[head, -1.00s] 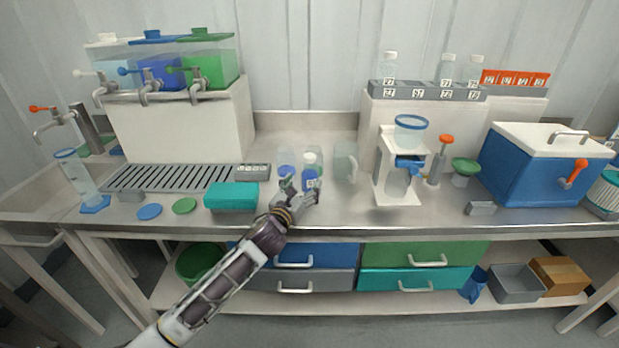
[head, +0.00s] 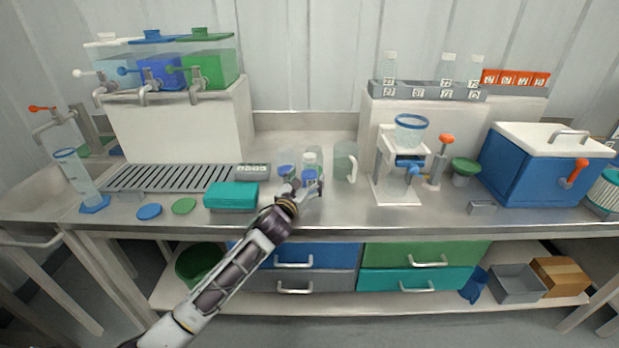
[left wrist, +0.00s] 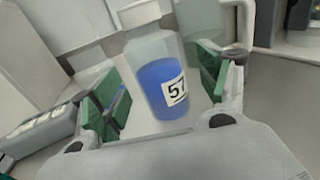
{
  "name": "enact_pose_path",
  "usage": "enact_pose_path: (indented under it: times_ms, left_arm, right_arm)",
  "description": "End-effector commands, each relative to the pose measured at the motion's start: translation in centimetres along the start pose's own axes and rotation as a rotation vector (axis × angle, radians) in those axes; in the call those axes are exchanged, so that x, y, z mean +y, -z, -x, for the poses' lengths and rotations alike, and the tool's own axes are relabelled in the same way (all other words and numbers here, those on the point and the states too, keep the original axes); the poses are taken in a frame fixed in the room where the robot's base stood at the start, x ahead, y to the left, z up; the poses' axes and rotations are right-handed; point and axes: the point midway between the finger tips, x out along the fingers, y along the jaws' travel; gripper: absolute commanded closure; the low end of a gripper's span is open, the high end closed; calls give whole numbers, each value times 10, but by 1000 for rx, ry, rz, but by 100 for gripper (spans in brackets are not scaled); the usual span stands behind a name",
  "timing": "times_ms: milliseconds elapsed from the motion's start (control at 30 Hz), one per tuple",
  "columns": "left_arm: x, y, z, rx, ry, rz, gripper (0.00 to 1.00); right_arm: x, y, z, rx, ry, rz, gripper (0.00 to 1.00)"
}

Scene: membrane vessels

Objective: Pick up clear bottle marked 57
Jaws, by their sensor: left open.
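The clear bottle marked 57 (left wrist: 160,78) has a white cap and blue liquid in its lower part. In the left wrist view it stands between the two green-padded fingers of my left gripper (left wrist: 155,90), with its label facing the camera. The fingers are apart, with a gap on the label side; whether the other pad touches the bottle I cannot tell. In the head view the bottle (head: 310,162) stands on the bench, its lower part partly hidden by my left gripper (head: 302,186). My right gripper is not in view.
A clear vessel with blue (head: 286,168) stands just left of the bottle, and a clear jug (head: 345,162) just right. A teal block (head: 231,196) lies left of my gripper. The filter stand (head: 396,190) is further right.

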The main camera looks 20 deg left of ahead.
Motion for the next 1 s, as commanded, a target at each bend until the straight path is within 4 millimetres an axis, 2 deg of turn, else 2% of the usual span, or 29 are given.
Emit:
enact_pose_path:
  times_ms: [233, 400, 933, 1000]
  left_arm:
    - [2, 0, -24, -2, -1, 2, 24]
    - [2, 0, -33, -1, 0, 1, 24]
    - [2, 1, -35, -1, 0, 0, 24]
    - [2, 1, -35, -1, 0, 0, 33]
  right_arm:
    - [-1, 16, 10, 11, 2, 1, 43]
    - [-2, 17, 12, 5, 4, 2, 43]
    - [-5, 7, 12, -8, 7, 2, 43]
    - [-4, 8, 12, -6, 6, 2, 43]
